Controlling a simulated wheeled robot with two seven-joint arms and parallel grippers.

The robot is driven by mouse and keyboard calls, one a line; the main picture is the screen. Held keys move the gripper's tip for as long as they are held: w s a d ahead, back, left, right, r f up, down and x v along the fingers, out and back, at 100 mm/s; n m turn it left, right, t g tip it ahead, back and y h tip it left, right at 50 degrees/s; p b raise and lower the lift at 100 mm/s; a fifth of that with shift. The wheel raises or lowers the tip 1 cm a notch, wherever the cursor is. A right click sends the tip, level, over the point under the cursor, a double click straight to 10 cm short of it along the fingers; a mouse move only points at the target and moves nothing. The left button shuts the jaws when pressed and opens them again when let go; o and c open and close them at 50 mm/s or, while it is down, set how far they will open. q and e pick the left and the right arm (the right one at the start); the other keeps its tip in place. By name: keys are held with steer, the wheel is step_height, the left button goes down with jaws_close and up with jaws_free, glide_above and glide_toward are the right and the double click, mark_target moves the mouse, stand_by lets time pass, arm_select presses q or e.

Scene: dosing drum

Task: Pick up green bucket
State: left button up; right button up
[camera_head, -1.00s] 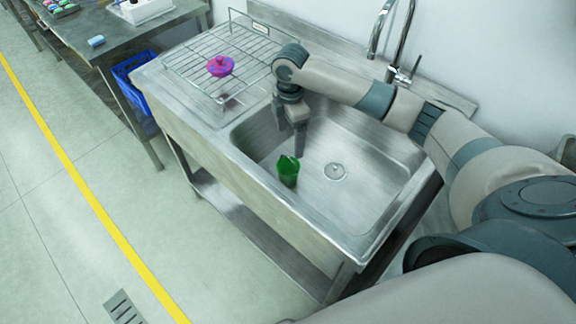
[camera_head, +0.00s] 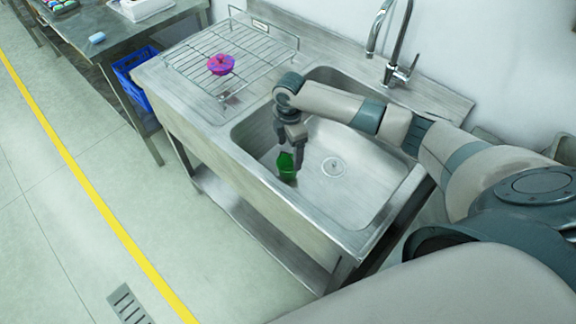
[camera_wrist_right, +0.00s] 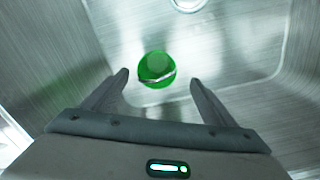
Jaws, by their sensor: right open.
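The green bucket (camera_head: 286,166) stands in the sink basin, near its left side. In the right wrist view the bucket (camera_wrist_right: 156,68) shows from above, with a light band across it. My right gripper (camera_head: 291,160) is above the bucket and hides part of it in the head view. In the right wrist view my right gripper (camera_wrist_right: 158,82) is open, with its two fingers apart and the bucket showing between and just beyond their tips. Nothing is between the jaws. My left gripper is not in view.
The sink (camera_head: 352,212) has steep walls around the bucket and a drain (camera_head: 333,167) to its right. A wire rack (camera_head: 262,62) with a pink-purple object (camera_head: 221,64) stands at left. The faucet (camera_head: 402,50) rises behind the basin.

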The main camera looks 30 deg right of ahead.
mark_target(289, 155)
steer(key=shift+f+p, duration=0.35)
steer(key=shift+f, duration=1.85)
steer(key=shift+f, duration=0.15)
steer(key=shift+w+a+f+p, duration=0.1)
steer(key=shift+w+f+p, duration=0.15)
steer(key=shift+f+p, duration=0.65)
steer(key=shift+f, duration=1.55)
steer(key=shift+c, duration=0.6)
steer(key=c, duration=1)
